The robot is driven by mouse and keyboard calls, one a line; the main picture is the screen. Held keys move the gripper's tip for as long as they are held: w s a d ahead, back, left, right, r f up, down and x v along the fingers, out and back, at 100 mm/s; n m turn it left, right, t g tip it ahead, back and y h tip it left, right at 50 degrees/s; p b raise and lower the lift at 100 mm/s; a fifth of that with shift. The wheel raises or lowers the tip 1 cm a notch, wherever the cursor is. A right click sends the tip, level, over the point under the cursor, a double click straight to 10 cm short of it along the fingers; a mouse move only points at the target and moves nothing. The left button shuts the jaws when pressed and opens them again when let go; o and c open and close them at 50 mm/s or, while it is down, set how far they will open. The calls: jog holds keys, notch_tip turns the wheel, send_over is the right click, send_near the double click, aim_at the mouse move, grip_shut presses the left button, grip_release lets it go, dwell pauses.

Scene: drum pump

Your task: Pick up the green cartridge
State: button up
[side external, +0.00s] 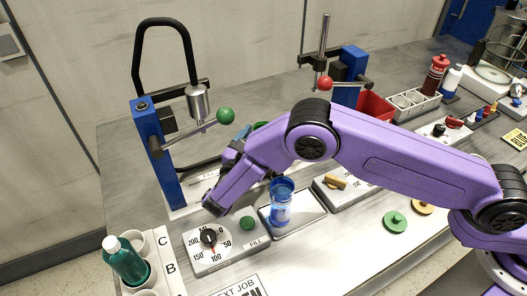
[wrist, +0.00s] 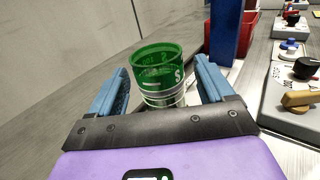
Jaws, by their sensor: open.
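The green cartridge (wrist: 158,66) stands ahead of my gripper (wrist: 161,70) in the wrist view. It is an upright translucent green cup with an open top, white markings and a silver band below. My two blue fingers are spread, one to its left and one to its right, with gaps visible on both sides. I cannot tell how far the fingertips reach along it. In the side view only a bit of green rim (side external: 260,126) shows behind my purple arm, next to a bit of blue finger (side external: 243,133); the rest is hidden.
A blue press post (side external: 155,155) with a green-knobbed lever (side external: 226,116) stands left of my arm. A dial box (side external: 208,262), a blue glass (side external: 282,202) on a tray and a rack with a teal bottle (side external: 125,262) lie in front. A red bin (side external: 374,106) stands behind.

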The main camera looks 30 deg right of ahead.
jog(key=shift+x, duration=1.55)
grip_shut()
jog(key=shift+r, duration=0.1)
